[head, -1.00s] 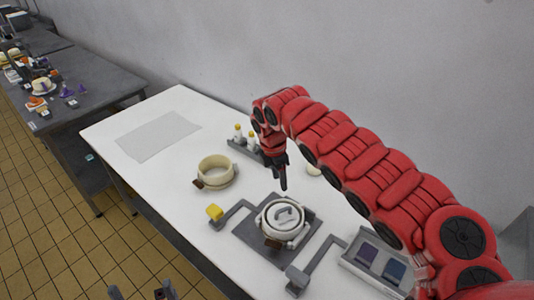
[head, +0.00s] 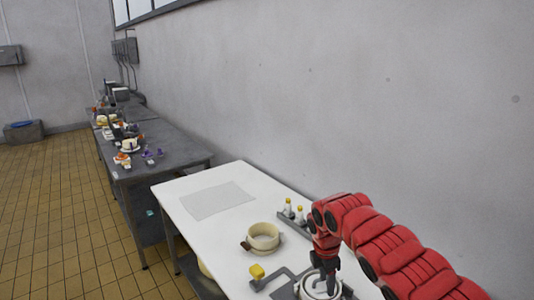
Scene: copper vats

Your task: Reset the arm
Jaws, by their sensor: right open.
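My right arm (head: 400,254) is red and comes in from the lower right of the head view. Its dark gripper (head: 329,279) points down over the white table, in front of a round pot (head: 312,291) at the bottom edge. The gripper is open. I see nothing between its fingers, though they are small here. I cannot tell whether the fingertips touch the pot. My left gripper is not in view.
A cluttered dark table (head: 170,147) stands farther back. The wall is close behind the white table.

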